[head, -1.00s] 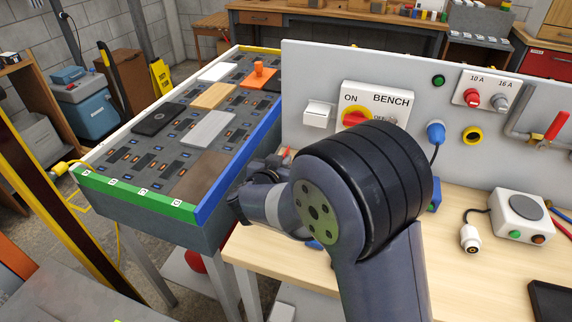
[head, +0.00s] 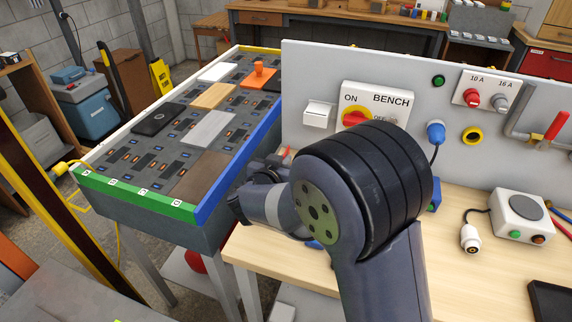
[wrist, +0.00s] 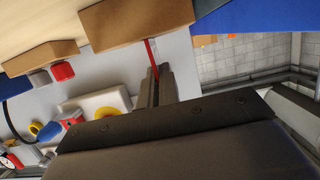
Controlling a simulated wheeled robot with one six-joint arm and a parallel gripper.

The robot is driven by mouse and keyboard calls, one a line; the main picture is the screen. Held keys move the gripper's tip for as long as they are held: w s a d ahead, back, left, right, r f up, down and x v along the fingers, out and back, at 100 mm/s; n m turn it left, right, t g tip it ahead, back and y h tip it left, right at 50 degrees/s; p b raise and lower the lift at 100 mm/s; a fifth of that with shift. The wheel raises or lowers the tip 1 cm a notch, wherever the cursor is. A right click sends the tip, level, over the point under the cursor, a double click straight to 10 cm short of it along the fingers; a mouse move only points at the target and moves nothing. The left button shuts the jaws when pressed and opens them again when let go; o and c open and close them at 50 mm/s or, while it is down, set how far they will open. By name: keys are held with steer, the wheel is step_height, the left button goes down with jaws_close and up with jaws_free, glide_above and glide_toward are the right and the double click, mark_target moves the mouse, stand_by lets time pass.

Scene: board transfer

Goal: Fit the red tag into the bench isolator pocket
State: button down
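The bench isolator (head: 378,104), a white plate marked BENCH with a red knob on yellow, is on the grey upright panel. A small white holder (head: 319,112), which looks like the pocket, is on the panel to its left. In the wrist view my gripper (wrist: 154,84) has its two dark fingers closed around a thin red strip, the red tag (wrist: 149,50), seen nearly edge-on and sticking out past the fingertips. In the head view my arm hides the fingers; a bit of red shows beside the panel's left end. The tag is apart from the holder.
A board of coloured tiles with a green and blue rim (head: 141,201) stands left of the panel. A blue plug (head: 435,132), a grey pipe with a red lever and a white control box (head: 519,214) are to the right. Brown blocks (wrist: 135,25) are close to the tag in the wrist view.

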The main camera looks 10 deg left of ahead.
steer(key=shift+r, duration=0.2)
steer(key=shift+r+p, duration=0.35)
steer(key=shift+p, duration=0.25)
steer(key=shift+r+p, duration=1.45)
steer(key=shift+p, duration=0.25)
step_height(320, 180, up, 4)
steer(key=p, duration=0.4)
steer(key=shift+r+p, duration=0.2)
steer(key=shift+p, duration=0.2)
steer(key=shift+f, duration=0.1)
